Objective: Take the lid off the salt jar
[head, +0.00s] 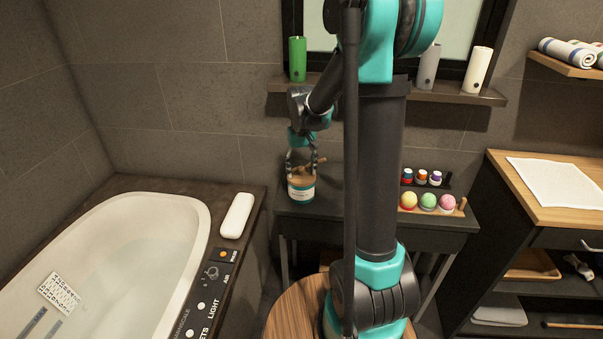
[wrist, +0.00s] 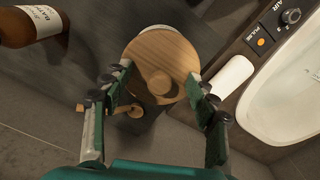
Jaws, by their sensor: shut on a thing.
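The salt jar (head: 301,194) stands on the dark vanity top, pale with a teal label band. Its round wooden lid (wrist: 175,52) has a central knob and fills the space between my fingers in the wrist view. My gripper (wrist: 158,78) is shut on the lid, with one finger at each side; in the head view the gripper (head: 302,167) is directly above the jar, pointing down. Most of the jar is hidden under the lid in the wrist view. I cannot tell whether there is a gap between lid and jar.
A small wooden piece (wrist: 132,109) lies close to my left finger. Coloured bath balls (head: 428,202) and small jars (head: 421,177) stand to the right. The bathtub (head: 205,240) is at left, with a white pillow-like object (head: 237,215) on its edge.

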